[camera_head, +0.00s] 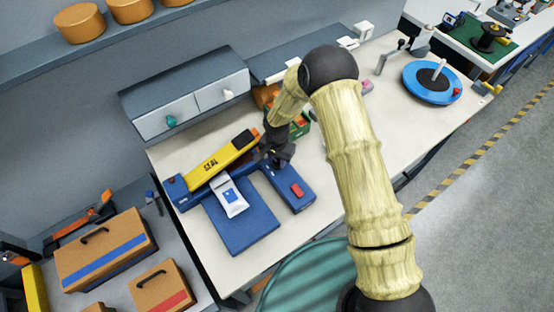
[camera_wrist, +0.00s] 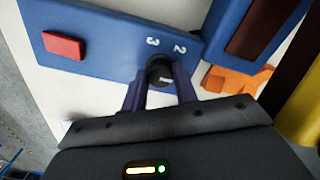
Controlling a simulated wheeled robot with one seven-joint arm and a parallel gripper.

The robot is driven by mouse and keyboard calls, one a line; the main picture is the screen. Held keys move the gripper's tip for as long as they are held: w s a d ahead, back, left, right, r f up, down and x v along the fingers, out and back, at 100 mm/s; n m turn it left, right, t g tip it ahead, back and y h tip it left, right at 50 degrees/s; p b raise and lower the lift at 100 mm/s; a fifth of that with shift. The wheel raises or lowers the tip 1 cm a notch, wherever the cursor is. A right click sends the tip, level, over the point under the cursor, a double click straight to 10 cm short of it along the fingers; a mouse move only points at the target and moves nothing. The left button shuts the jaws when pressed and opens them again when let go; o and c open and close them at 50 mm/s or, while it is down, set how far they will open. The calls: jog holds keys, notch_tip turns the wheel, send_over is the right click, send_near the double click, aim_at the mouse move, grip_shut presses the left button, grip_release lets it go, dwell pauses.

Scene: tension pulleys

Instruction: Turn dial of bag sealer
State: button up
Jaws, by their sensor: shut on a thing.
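The bag sealer has a blue base (camera_head: 240,218) and a yellow arm (camera_head: 221,160) marked SEAL, on the white table. In the wrist view its blue panel (camera_wrist: 100,42) carries the digits 3 and 2 and a red button (camera_wrist: 64,45). A small black dial (camera_wrist: 160,70) sits on the panel below the digits. My gripper (camera_wrist: 160,88) is shut on the dial, with one finger on each side. In the head view my gripper (camera_head: 277,157) is at the right end of the sealer, and the dial is hidden there. A white pouch (camera_head: 229,197) lies on the sealer.
A green bin (camera_head: 300,126) stands just behind my gripper. A grey drawer unit (camera_head: 187,93) is at the back of the table. A blue round turntable (camera_head: 430,84) is at the far right. Orange pieces (camera_wrist: 230,82) lie beside the panel. The table's right front is clear.

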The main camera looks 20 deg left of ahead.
jog(key=n+b, duration=0.2)
jog(key=shift+f+n, duration=0.15)
jog(key=shift+n, duration=0.25)
jog(key=n+b, duration=0.2)
jog(key=n, duration=0.1)
jog(key=shift+n+b, duration=0.3)
jog(key=shift+b, duration=0.05)
jog(key=n+b, duration=0.1)
jog(key=n, duration=0.2)
jog(key=shift+n, duration=0.3)
jog(key=n+b, duration=0.1)
jog(key=n, duration=0.2)
jog(key=shift+n, duration=0.3)
jog(key=n+b, duration=0.1)
jog(key=n, duration=0.9)
jog(key=shift+r, duration=0.2)
jog(key=o, duration=1)
